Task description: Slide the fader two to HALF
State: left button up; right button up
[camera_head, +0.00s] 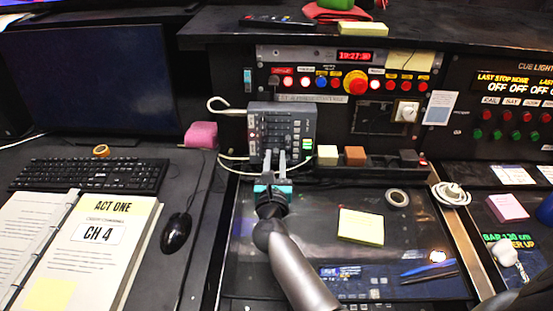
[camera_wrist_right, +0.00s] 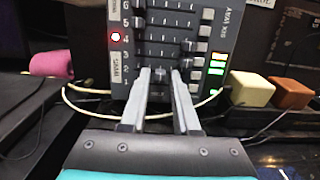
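The dark grey fader box (camera_head: 293,126) stands upright on the console; it also fills the top of the right wrist view (camera_wrist_right: 215,20). Its numbered fader rows run sideways, with small dark knobs. One knob (camera_wrist_right: 160,74) low on the box, around the row marked 2, shows between my right fingertips; I cannot tell whether they touch it. My right gripper (camera_head: 274,158) is in front of the box's lower part, its two grey fingers apart, as the right wrist view (camera_wrist_right: 162,80) also shows. The fingers hide parts of the lowest rows. My left gripper is not in view.
A white cable (camera_wrist_right: 78,110) loops below the box. A cream block (camera_head: 327,154) and an orange-brown block (camera_head: 355,155) stand just right of it. A red mushroom button (camera_head: 356,83) sits on the panel above.

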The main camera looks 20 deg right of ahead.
jog(key=shift+o, duration=1.2)
jog(key=shift+v, duration=3.75)
